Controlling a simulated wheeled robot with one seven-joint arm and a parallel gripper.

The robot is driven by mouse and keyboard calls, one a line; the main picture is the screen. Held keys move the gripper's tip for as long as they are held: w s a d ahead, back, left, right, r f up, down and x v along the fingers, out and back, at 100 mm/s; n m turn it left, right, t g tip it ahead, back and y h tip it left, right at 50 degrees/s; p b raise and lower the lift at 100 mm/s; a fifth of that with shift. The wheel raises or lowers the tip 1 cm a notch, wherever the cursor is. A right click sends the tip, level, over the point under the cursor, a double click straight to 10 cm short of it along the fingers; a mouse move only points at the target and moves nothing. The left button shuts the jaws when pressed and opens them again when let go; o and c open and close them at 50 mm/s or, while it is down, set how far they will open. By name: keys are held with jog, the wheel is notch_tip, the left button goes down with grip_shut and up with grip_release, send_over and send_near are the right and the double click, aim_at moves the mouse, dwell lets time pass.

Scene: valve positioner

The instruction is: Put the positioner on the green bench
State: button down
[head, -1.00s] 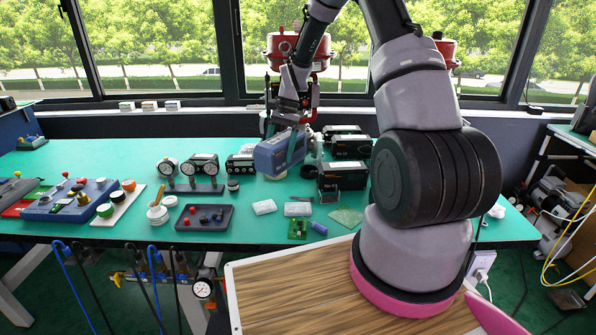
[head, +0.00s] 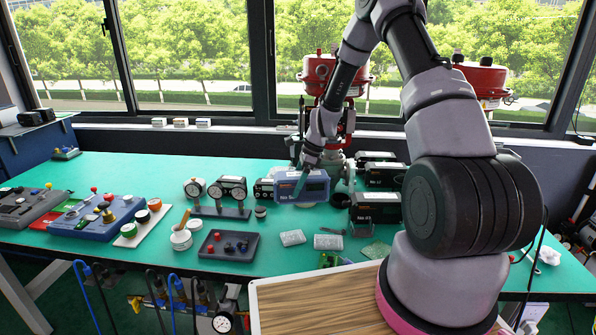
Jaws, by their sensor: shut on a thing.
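The positioner (head: 290,189) is a blue-grey box with a small display on its front. It is in the middle of the head view, at the back half of the green bench (head: 325,221). My gripper (head: 308,176) comes down on it from above and is shut on it. The positioner looks level and sits low, at or just above the bench top. I cannot tell whether its underside touches the bench. A round pale piece shows just below its lower edge. The far finger is hidden.
Black positioner-like units (head: 376,207) stand close on the right. A gauge stand (head: 219,210) is on the left. A black tray (head: 229,246) and clear packets (head: 328,242) lie in front. Red valve actuators (head: 334,75) stand behind, near the windows. Bare bench shows in front of the positioner.

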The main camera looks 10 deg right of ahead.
jog(key=shift+f, duration=4.1)
grip_release()
jog(key=shift+f, duration=0.15)
